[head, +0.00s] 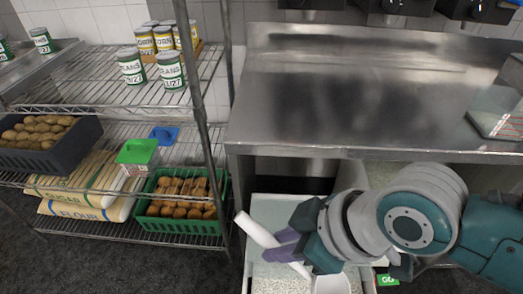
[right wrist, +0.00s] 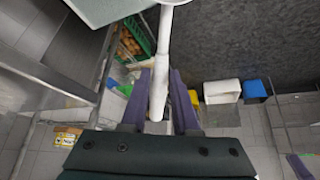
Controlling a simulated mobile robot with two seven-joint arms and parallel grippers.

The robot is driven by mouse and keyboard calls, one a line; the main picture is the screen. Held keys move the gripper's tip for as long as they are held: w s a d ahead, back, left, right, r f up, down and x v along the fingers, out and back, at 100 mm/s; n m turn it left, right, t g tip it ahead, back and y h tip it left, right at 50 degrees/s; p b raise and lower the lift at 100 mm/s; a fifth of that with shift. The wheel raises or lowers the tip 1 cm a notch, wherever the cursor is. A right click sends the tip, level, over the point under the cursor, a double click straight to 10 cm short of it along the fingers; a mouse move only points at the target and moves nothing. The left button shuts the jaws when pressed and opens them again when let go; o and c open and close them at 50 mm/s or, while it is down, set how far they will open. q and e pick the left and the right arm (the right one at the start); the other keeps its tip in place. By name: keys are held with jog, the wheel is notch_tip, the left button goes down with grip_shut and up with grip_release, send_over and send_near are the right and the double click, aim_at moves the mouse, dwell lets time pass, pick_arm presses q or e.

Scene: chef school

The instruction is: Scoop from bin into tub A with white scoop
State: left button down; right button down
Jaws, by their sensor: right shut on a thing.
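My right gripper (head: 285,247) has purple fingers shut on the handle of the white scoop (head: 257,230), above the white bin. The handle slants up to the left, and a white rounded part shows below the gripper at the bottom edge. In the right wrist view the scoop's handle (right wrist: 159,75) runs straight between the fingers (right wrist: 160,98). The bin (head: 247,268) stands below the counter edge and holds pale grainy stuff. My left gripper is not seen.
The steel counter (head: 340,85) is mostly bare. A wire shelf (head: 110,105) at the left holds cans, a green-lidded tub (head: 138,155), a green crate (head: 180,225) of potatoes and sacks (head: 75,208). The shelf post stands near the counter's left end.

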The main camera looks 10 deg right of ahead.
notch_tip(320, 180, down, 14)
jog(key=w+b, duration=0.1)
jog(key=b, duration=1.2)
jog(key=shift+f+m+t+y, duration=0.2)
jog(key=shift+m+t+y, duration=0.1)
jog(key=shift+t, duration=0.1)
jog(key=shift+f, duration=0.1)
